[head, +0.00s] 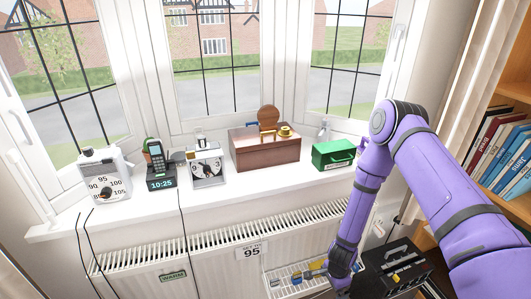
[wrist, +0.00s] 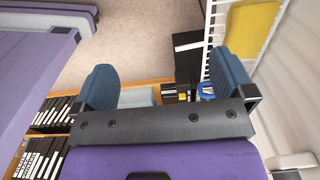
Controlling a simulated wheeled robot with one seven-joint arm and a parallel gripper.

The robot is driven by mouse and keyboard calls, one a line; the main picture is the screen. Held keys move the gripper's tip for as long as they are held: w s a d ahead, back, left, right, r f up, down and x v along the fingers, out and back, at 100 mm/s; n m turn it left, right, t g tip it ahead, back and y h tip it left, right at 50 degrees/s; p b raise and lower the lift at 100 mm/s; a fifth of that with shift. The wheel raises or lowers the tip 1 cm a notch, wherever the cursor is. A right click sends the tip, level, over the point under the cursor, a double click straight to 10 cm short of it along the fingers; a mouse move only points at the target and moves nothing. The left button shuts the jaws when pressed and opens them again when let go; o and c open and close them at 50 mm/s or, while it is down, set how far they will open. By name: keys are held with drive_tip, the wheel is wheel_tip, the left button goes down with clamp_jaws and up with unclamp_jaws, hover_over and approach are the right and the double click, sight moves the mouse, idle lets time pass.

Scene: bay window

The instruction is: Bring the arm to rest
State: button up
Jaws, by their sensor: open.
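My gripper is open in the wrist view (wrist: 164,80), with its two dark blue fingers wide apart and nothing between them. It hangs over a gap through which carpet, shelves and a rack show. In the head view my purple arm bends at the upper right and reaches down past the right end of the window sill (head: 225,190). Its lower end is near the radiator's right side, and the fingers cannot be made out clearly there.
On the sill stand a white dial device (head: 104,177), a phone dock (head: 160,183), a brown wooden box (head: 265,151) and a green box (head: 333,155). A radiator (head: 210,250) runs below. A bookcase (head: 505,75) stands at right. A yellow cloth (wrist: 249,28) hangs on a white rack.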

drive_tip(key=w+r+n+t+y, duration=0.1)
drive_tip(key=w+r+n, duration=0.25)
drive_tip(key=r, duration=1.25)
drive_tip(key=w+r+n+t+y, duration=0.15)
drive_tip(key=w+r, duration=0.35)
drive_tip(key=r, duration=1.1)
drive_tip(key=s+d+r+n, duration=0.1)
drive_tip(key=s+r+n, duration=0.15)
drive_tip(key=r, duration=0.55)
drive_tip(key=s+d+r+n, duration=0.1)
drive_tip(key=s+r+n, duration=0.15)
drive_tip(key=r, duration=0.65)
drive_tip(key=s+d+r+n+t+h, duration=0.1)
drive_tip(key=s+d+r+n, duration=0.1)
drive_tip(key=s+r, duration=0.6)
drive_tip(key=s+d+r+n+t+h, duration=0.1)
drive_tip(key=s+d+r+n, duration=0.1)
drive_tip(key=s+r, duration=0.7)
drive_tip(key=s+d, duration=0.1)
drive_tip(key=s, duration=0.7)
drive_tip(key=shift+t, duration=0.35)
drive_tip(key=shift+s+h, duration=0.1)
drive_tip(key=shift+h, duration=0.15)
